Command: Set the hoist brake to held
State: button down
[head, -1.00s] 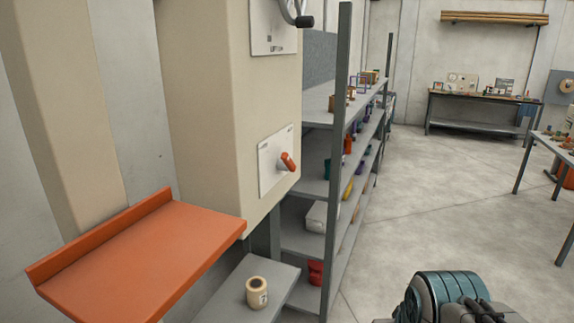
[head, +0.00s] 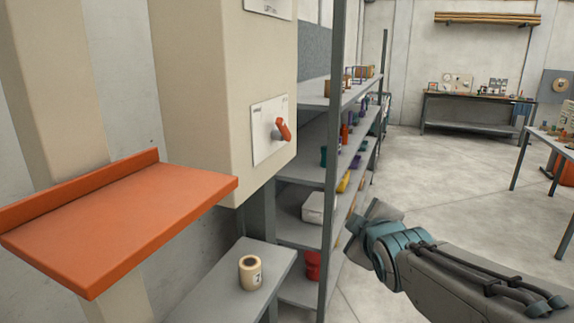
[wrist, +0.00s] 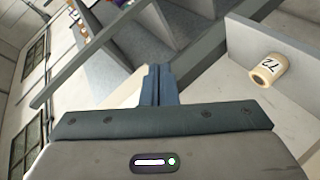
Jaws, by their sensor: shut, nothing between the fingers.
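The likely hoist brake is a red-orange lever (head: 283,130) on a white plate (head: 263,140) with small marks, fixed to the side of the beige column (head: 215,110). The lever tilts up and to the left from its pivot; the marks are too small to read. My gripper (head: 362,236) is at the right of the lever and lower, in front of the shelf rack, well apart from the lever. In the wrist view my gripper's fingers (wrist: 159,82) are together with nothing between them. The lever does not show in the wrist view.
An orange ledge (head: 120,220) juts out at the left. A grey shelf (head: 220,290) below holds a cream roll (head: 250,272), also in the wrist view (wrist: 268,70). A shelf rack with an upright post (head: 332,150) stands right of the column. Open floor (head: 460,190) lies at the right.

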aim_at(284, 130)
jog(key=w+a+r+n+t+y+b, duration=0.2)
jog(key=a+n+y, duration=0.4)
jog(key=n, duration=0.3)
jog(key=w+a+r+n+t+y+b, duration=0.2)
jog(key=a+n+y+b, duration=0.3)
jog(key=n, duration=0.5)
jog(key=shift+a+r+t+y+b, duration=0.35)
jog(key=shift+t+y+b, duration=0.5)
jog(key=shift+b, duration=0.4)
jog(key=shift+w, duration=0.1)
jog(key=d+p+x, duration=0.1)
jog(key=p+x, duration=0.1)
jog(key=x, duration=0.4)
jog(key=d+r+p+x, duration=0.1)
jog(key=p+x, duration=0.2)
jog(key=x, duration=0.3)
jog(key=shift+w+r, duration=0.35)
jog(key=shift+w, duration=0.3)
